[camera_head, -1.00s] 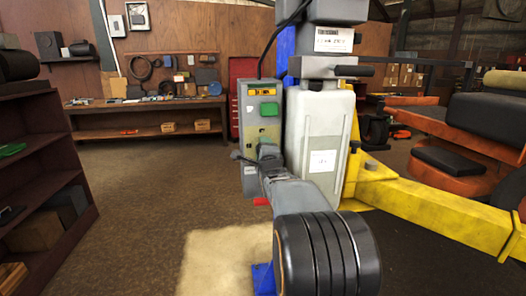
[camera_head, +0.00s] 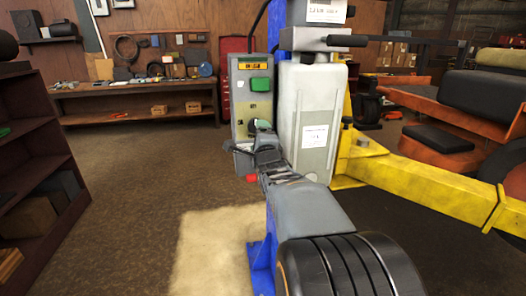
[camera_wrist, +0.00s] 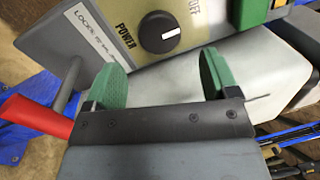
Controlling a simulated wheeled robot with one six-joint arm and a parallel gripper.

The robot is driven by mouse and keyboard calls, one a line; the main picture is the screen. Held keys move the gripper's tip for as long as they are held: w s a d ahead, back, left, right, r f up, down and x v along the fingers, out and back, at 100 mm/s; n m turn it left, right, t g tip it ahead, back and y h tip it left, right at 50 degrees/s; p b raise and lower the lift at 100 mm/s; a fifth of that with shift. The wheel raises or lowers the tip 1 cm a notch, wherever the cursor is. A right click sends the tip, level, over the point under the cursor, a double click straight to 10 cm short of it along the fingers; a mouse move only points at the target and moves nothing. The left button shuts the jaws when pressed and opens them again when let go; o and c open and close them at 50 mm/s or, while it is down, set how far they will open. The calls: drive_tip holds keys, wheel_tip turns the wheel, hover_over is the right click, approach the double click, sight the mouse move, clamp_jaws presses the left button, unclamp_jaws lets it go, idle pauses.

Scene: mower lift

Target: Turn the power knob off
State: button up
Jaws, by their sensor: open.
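The power knob (camera_wrist: 160,32) is a round black dial with a white mark, on a beige panel beside the printed word POWER; the word OFF is printed up and to its right. In the wrist view my gripper (camera_wrist: 160,77) is open, its two green-padded fingers spread apart just below the knob, with nothing between them. In the head view the grey control box (camera_head: 239,92) stands upright on the lift column, and my gripper (camera_head: 261,128) is in front of its lower half. The knob cannot be made out there.
A green button (camera_head: 260,84) is higher on the box. A red-gripped lever (camera_wrist: 35,115) sticks out left of my gripper in the wrist view. A white lift housing (camera_head: 305,110) stands right of the box, with a yellow lift arm (camera_head: 420,180) beyond. Floor to the left is clear.

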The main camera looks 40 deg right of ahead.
drive_tip(key=v, duration=0.6)
idle(0.6)
drive_tip(key=s+a+f+n+g+y+p, duration=0.1)
drive_tip(key=s+a+f+n+g+y, duration=0.1)
drive_tip(key=f+n+g, duration=0.3)
drive_tip(key=s+a+f+n+g+y, duration=0.1)
drive_tip(key=s+a+f+n+g, duration=0.15)
drive_tip(key=f+n, duration=0.55)
drive_tip(key=s+a+n+g+y+p, duration=0.2)
drive_tip(key=s+a+n+g+p, duration=0.1)
drive_tip(key=a+n, duration=0.3)
drive_tip(key=s+a+n+g+y+p, duration=0.3)
drive_tip(key=s+a+n, duration=0.2)
drive_tip(key=a, duration=0.5)
drive_tip(key=shift+s+a+f+n+y, duration=0.2)
drive_tip(key=shift+s+a+n+y, duration=0.1)
drive_tip(key=shift+n, duration=0.3)
